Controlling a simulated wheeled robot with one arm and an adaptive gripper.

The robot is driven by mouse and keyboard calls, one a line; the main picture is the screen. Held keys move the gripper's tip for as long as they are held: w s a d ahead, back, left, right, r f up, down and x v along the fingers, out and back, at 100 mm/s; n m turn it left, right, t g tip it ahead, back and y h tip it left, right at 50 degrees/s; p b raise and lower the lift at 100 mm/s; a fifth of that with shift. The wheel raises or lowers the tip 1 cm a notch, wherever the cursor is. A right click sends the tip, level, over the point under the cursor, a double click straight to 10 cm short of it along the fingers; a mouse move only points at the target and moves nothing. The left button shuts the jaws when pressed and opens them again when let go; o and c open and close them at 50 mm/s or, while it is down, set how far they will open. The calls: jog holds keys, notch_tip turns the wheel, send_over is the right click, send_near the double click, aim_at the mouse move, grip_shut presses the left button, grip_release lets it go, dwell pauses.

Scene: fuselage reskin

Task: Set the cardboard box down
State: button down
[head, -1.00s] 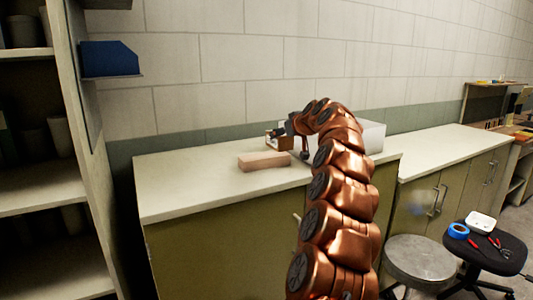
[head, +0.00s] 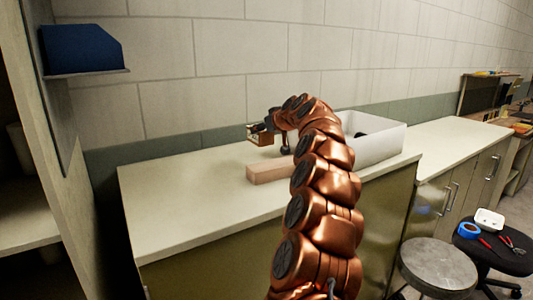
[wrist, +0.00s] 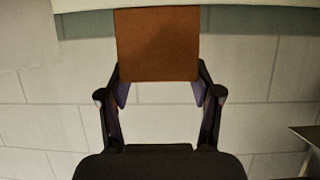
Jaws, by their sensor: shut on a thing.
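A small brown cardboard box (head: 259,137) is at the end of my arm in the head view, near the back wall above the counter's rear part. In the wrist view the box (wrist: 158,45) fills the upper middle, between the fingertips. My gripper (wrist: 159,88) is shut on it, one dark finger on each side. In the head view my gripper (head: 270,126) is small and partly hidden by my own arm. The box appears held above the counter (head: 190,195); any gap beneath it is hard to judge.
A pinkish-tan block (head: 270,170) lies on the counter, nearer than the box. A white open bin (head: 378,143) stands to the right, partly behind my arm. The counter's left part is clear. A blue bin (head: 82,48) sits on a shelf at upper left.

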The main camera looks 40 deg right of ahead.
jog(key=shift+f+p, duration=0.65)
jog(key=shift+f, duration=3.45)
jog(key=shift+f, duration=0.2)
jog(key=shift+c, duration=1.1)
grip_release()
jog(key=shift+s+r, duration=0.2)
